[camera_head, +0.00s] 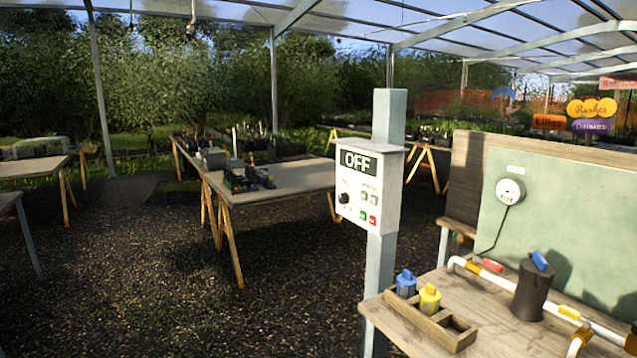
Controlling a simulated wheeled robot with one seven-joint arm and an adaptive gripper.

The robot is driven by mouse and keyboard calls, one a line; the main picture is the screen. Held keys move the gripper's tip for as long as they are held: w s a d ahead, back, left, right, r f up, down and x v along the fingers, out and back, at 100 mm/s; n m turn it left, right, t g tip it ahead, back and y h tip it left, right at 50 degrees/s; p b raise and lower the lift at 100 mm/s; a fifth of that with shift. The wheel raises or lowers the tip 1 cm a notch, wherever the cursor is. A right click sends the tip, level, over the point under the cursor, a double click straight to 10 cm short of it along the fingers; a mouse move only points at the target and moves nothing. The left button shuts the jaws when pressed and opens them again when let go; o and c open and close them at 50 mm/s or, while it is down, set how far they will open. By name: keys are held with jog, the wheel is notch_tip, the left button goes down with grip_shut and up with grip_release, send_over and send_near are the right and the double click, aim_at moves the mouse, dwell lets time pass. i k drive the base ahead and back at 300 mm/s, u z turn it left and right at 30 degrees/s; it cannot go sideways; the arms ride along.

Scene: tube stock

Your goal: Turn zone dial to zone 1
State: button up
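A white control box (381,190) is mounted on an upright grey post (388,120) right of centre. Its display (358,163) reads OFF. A round black dial (344,198) is on the left of its front face. The marks around the dial are too small to read, so its setting cannot be told. To its right are two grey buttons above a green button (363,215) and a red button (373,219). My gripper is not in view.
Right of the post stands a wooden bench (400,315) with a wooden tray (449,335), blue and yellow fittings, a black cylinder (530,290) and white pipes. A round gauge (510,191) hangs on the green board (570,215). Dark gravel floor (200,310) lies open to the left.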

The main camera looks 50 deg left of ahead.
aim_at(344, 198)
jog(key=u, duration=0.7)
jog(key=k, duration=0.6)
jog(key=z, duration=0.05)
jog(key=i, duration=0.9)
jog(key=u, duration=1.4)
jog(key=i, duration=0.35)
jog(key=u, duration=0.4)
